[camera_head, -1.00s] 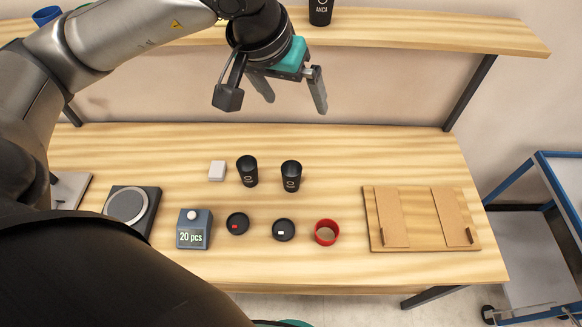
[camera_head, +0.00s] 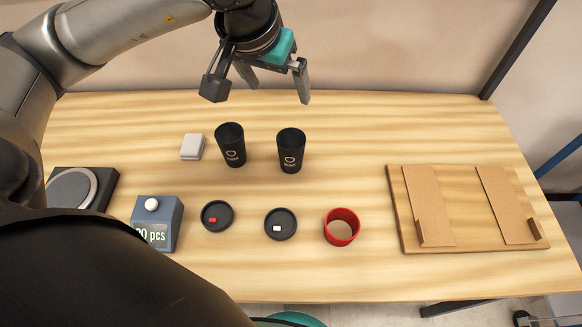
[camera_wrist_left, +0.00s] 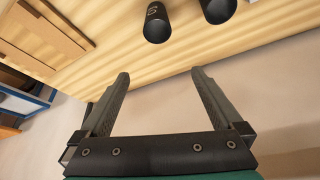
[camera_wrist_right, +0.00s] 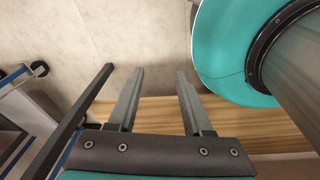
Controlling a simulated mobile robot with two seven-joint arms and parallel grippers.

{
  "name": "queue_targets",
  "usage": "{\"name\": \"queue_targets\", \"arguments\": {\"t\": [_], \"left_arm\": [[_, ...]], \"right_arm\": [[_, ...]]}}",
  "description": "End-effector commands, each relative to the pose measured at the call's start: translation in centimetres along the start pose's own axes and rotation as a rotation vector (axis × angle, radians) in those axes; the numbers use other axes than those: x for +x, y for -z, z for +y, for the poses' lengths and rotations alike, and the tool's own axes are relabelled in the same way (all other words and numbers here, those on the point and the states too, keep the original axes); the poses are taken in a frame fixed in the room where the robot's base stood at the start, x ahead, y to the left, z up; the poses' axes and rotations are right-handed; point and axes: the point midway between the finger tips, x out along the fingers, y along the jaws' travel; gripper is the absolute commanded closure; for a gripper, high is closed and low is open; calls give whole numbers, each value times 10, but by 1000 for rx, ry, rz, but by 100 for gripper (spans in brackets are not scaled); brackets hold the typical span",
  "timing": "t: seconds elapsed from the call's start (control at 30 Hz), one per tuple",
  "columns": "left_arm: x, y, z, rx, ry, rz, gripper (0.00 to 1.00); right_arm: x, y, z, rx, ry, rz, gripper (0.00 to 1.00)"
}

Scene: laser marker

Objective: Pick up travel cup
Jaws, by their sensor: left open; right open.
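Two black travel cups stand upright on the wooden table: a left cup (camera_head: 230,146) and a right cup (camera_head: 291,151), each with a small light mark. In the left wrist view they show at the top edge, one (camera_wrist_left: 157,22) left of the other (camera_wrist_left: 218,8). My left gripper (camera_head: 278,92) is open and empty, above and behind the cups, apart from both. Its two fingers (camera_wrist_left: 158,85) are spread in the left wrist view. My right gripper (camera_wrist_right: 157,85) is open and empty in its wrist view, with no cup near it; it is out of the head view.
In front of the cups lie two black lids (camera_head: 217,216) (camera_head: 280,224) and a red ring (camera_head: 341,227). A counter box (camera_head: 157,222), a scale (camera_head: 80,189) and a grey-white block (camera_head: 192,147) are left. A wooden fixture board (camera_head: 400,214) is right. Bare table lies behind it.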

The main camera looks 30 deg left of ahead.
Motion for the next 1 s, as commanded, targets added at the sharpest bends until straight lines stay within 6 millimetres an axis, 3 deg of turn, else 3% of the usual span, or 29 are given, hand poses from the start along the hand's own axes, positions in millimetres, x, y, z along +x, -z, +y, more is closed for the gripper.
{"name": "queue_targets", "arguments": {"t": [0.03, 0.4, 0.73, 1.0], "left_arm": [[18, -8, 0, 0, 0, 0, 0], [79, -35, 0, 0, -1, 0, 0], [97, -41, 0, -1, -1, -2, 0], [138, -42, 0, -2, 0, -5, 0]], "right_arm": [[20, 2, 3, 0, -5, 8, 50], [86, 4, 6, 4, -16, 30, 50], [101, 3, 12, 4, -25, 32, 50], [102, 31, 3, 8, -15, 45, 50]]}}
